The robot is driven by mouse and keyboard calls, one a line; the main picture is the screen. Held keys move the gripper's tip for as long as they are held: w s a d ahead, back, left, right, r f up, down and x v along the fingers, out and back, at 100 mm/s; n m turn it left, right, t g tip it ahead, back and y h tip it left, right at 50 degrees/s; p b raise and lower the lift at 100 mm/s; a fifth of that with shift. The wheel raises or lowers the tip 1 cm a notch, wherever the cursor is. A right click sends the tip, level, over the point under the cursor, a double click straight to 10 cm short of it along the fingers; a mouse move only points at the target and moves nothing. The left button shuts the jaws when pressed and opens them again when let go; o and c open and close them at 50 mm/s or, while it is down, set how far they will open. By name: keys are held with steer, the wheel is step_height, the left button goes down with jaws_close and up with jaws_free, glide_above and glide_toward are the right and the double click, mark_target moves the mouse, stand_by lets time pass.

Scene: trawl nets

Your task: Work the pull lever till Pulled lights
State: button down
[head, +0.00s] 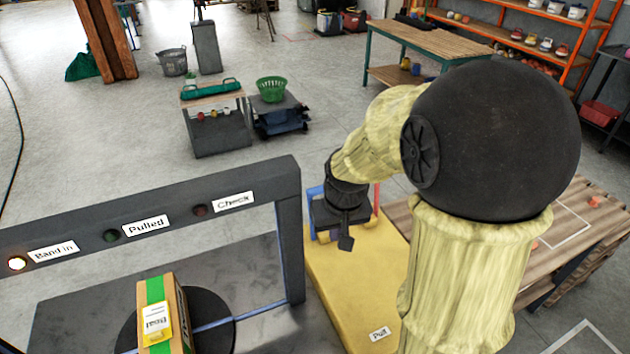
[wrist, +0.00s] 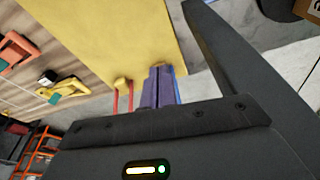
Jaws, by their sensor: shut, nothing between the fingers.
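A yellow panel (head: 350,280) bears the label Pull (head: 380,333). A blue upright (head: 316,197) and a red upright (head: 376,197) stand at its far end, and my gripper hides what lies between them. My gripper (head: 346,243) is over that end, its fingers pointing down. In the wrist view its fingers (wrist: 158,75) are shut and empty, between the red bar (wrist: 122,98) and the blue bar (wrist: 178,92). I cannot tell whether they touch either. The Pulled lamp (head: 111,235) is dark; the Band in lamp (head: 16,263) glows; the Check lamp (head: 199,210) is dark.
A dark frame (head: 289,215) with the lamps stands close left of the yellow panel. Under it a green-banded box (head: 178,300) sits on a black disc (head: 215,310). A wooden table (head: 598,232) stands at right. Open floor lies beyond.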

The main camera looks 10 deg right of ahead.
steer(key=w+r+n, duration=0.1)
steer(key=w+r, duration=0.2)
steer(key=w, duration=0.9)
steer(key=w+r+n+b, duration=0.1)
steer(key=w+r, duration=0.1)
steer(key=w, duration=1)
steer(key=shift+r+g, duration=0.4)
steer(key=shift+a, duration=0.1)
step_height(320, 180, down, 9)
steer(key=s, duration=0.2)
steer(key=shift+s+d+p, duration=0.25)
steer(key=shift+s+p, duration=0.05)
steer(key=shift+p, duration=0.15)
steer(key=shift+f, duration=0.15)
